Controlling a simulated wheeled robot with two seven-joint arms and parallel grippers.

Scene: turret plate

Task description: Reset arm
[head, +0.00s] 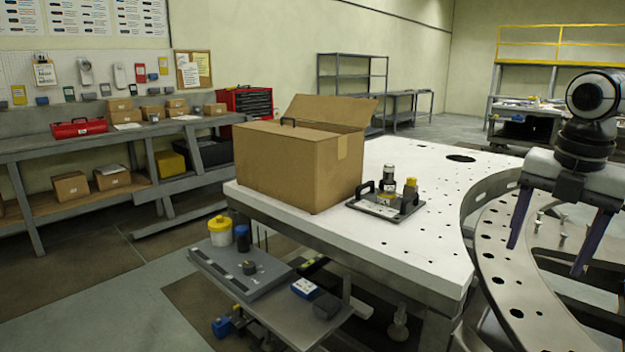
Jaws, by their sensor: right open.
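My right gripper (546,244) is at the right edge of the head view, with its two dark fingers spread apart and pointing down. It is open and nothing shows between the fingers. It hangs in front of a curved grey metal plate with holes (500,265). A small metal plate with black handles (385,207) lies on the white table (420,250), well left of the gripper. A dark cylinder and a yellow-topped part stand on that plate. My left gripper is not in view.
A cardboard box (290,165) with a raised flap stands on the white table left of the handled plate. A lower shelf (290,320) holds a yellow-lidded jar (220,231) and small parts. A long workbench (100,140) runs along the left wall. The table's front right is clear.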

